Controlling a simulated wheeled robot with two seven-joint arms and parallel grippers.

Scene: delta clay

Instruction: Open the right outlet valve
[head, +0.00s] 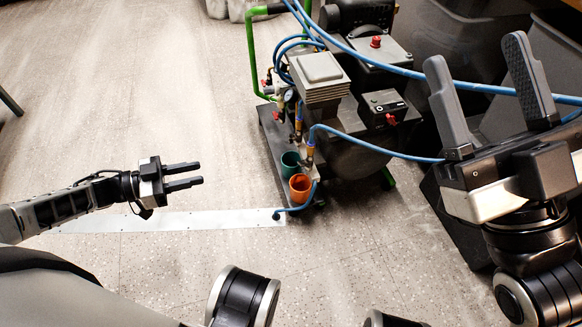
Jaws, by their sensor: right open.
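A compressor cart (365,135) stands at upper centre. On its near left side are small brass outlet fittings; the right one (310,152) has a blue hose on it, and the left one (298,112) sits farther back. The valve handles are too small to tell their position. My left gripper (202,174) is left of the cart, well apart from the fittings, with its two fingers parallel, a gap between them and nothing in it. My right gripper (478,72) is at the right, raised close to the camera, fingers wide apart and empty.
A teal cup (290,163) and an orange cup (300,187) sit below the right fitting. Blue hoses (400,70) cross to the right, passing behind my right gripper. Dark bins (455,50) stand at right.

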